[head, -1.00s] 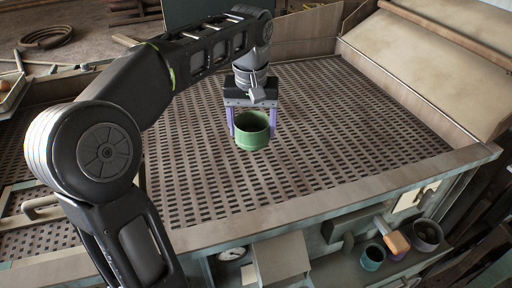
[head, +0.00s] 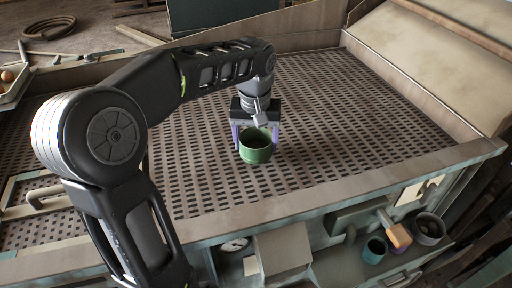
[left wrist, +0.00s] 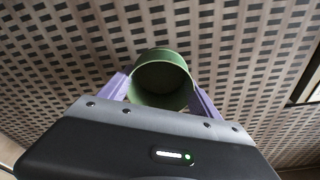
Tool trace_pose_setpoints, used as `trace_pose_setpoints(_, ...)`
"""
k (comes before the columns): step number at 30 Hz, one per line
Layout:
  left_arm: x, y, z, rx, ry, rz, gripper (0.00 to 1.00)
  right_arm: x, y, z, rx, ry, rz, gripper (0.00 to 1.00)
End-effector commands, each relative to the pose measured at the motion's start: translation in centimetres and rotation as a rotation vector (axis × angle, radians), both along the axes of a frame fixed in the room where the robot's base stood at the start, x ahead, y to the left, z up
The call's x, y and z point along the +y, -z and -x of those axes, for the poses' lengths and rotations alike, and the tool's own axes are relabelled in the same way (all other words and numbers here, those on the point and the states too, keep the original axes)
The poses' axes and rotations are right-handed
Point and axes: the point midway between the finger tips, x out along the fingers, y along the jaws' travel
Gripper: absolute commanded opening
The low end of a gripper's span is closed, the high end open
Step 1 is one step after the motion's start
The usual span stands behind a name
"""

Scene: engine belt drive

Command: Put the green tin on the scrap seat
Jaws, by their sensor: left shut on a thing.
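The green tin (head: 256,152) is a round, open-topped can, upright, over the perforated metal bed (head: 360,130). My left gripper (head: 256,138) is shut on it, with a purple finger at each side. The left wrist view shows the tin (left wrist: 161,82) between the two fingers, its open mouth facing the camera and its inside empty. I cannot tell whether its base touches the bed. No part stands out clearly as the scrap seat. My right gripper is not in view.
Wooden rims edge the bed. A lower shelf in front holds a teal cup (head: 374,250), a dark pot (head: 428,229), an orange-ended tool (head: 399,236), a box (head: 284,250) and a gauge (head: 234,245). A handle (head: 45,195) lies at left. The bed around the tin is clear.

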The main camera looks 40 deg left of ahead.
Motion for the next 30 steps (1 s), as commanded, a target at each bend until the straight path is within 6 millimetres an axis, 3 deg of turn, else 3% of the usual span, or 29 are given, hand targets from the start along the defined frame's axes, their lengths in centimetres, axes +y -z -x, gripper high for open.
trace_pose_setpoints(6,0.0,2.4,0.0,0.001,0.000,0.000,0.31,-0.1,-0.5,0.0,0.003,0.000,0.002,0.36)
trace_pose_setpoints(17,0.0,2.9,0.0,0.000,0.000,0.000,0.31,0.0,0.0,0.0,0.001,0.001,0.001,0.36)
trace_pose_setpoints(18,0.0,2.8,0.0,0.000,0.000,0.000,0.75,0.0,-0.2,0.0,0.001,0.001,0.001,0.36)
trace_pose_setpoints(25,0.0,2.8,0.0,0.000,0.000,0.000,0.94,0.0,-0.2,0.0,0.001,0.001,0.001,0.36)
trace_pose_setpoints(30,0.0,2.8,0.0,0.000,0.000,0.000,0.94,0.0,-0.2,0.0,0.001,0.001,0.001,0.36)
